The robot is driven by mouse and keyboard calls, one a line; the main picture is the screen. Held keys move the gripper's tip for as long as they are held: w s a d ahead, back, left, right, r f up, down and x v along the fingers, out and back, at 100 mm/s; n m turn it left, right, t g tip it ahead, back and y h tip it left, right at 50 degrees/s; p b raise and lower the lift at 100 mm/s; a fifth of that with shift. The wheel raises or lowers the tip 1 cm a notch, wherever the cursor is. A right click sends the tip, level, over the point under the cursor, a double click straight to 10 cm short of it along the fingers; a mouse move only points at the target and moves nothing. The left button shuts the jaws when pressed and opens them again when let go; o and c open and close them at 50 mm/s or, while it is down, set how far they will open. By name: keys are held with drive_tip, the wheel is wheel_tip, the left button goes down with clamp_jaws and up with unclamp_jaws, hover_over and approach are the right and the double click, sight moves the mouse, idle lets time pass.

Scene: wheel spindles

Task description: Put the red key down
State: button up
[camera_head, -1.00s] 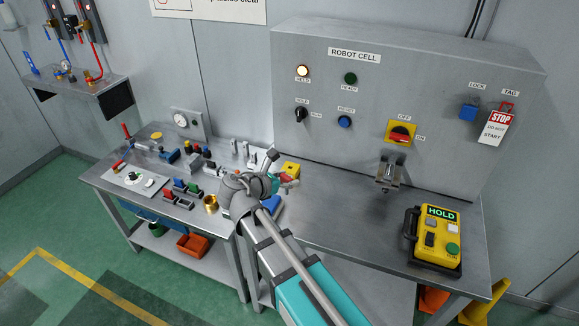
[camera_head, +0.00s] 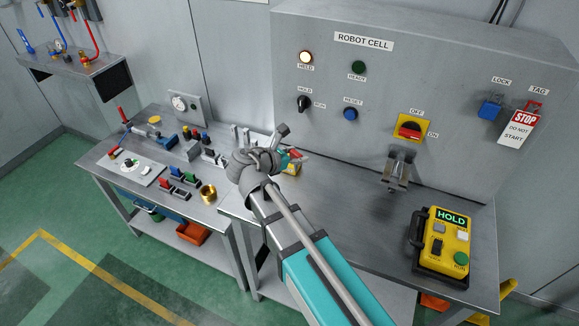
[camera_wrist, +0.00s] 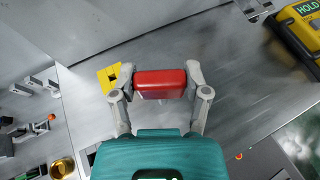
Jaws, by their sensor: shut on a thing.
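The red key (camera_wrist: 161,84) is a red block held between the two fingers of my gripper (camera_wrist: 159,88) in the wrist view. My gripper is shut on it, with one finger on each side. The key's lower parts are hidden. In the head view my gripper (camera_head: 290,157) is over the left end of the right-hand bench (camera_head: 330,190), and a little red shows at its tip. Whether the key touches anything beneath it cannot be told.
A yellow block (camera_wrist: 108,78) with a dark opening is just left of the key. Left of it a second bench (camera_head: 185,205) holds small parts and a brass cup (camera_head: 208,193). A yellow HOLD pendant (camera_head: 441,246) stands at the right. The bench middle is clear.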

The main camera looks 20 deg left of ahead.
drive_tip(key=shift+d, duration=0.1)
drive_tip(key=d, duration=0.1)
drive_tip(key=w+d, duration=0.1)
drive_tip(key=shift+w+d+r, duration=0.15)
drive_tip(key=shift+w+d, duration=0.05)
drive_tip(key=shift+d, duration=0.1)
idle(0.3)
drive_tip(key=w+a+f+b, duration=0.8)
drive_tip(key=w+f, duration=0.1)
drive_tip(key=w, duration=0.1)
drive_tip(key=shift+w+b, duration=0.3)
drive_tip(key=shift+b, duration=0.1)
drive_tip(key=shift+f, duration=0.1)
